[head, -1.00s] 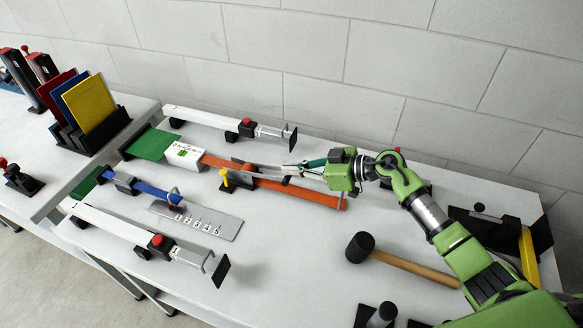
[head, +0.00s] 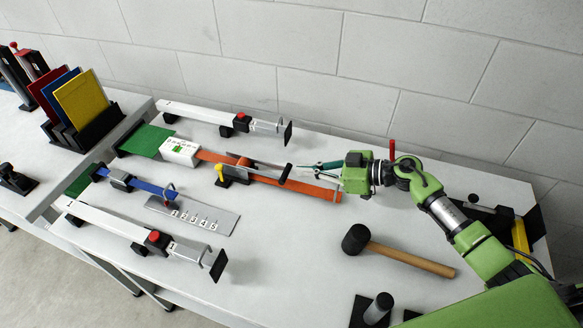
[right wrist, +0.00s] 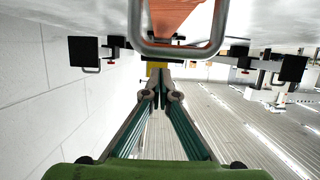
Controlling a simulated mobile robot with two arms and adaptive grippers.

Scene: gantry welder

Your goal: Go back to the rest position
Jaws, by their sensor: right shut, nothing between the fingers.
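My right gripper (head: 296,166) is shut and empty, its fingers pointing left above the right part of the orange strap (head: 305,187). Its fingertips are just right of the dark end of the metal lever on the strap's tensioner (head: 235,172). In the right wrist view its closed fingers (right wrist: 161,75) meet in the middle. A metal loop (right wrist: 178,48) and the orange strap (right wrist: 175,18) show above them there. No contact between fingers and lever can be made out. My left gripper is not in view.
Two white bar clamps (head: 190,112) (head: 115,225) flank the strap. A blue strap (head: 150,187) and numbered plate (head: 192,214) lie between. A black mallet (head: 356,240) lies in front of my right arm. The rack of coloured panels (head: 98,130) stands left. Bare table surrounds the mallet.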

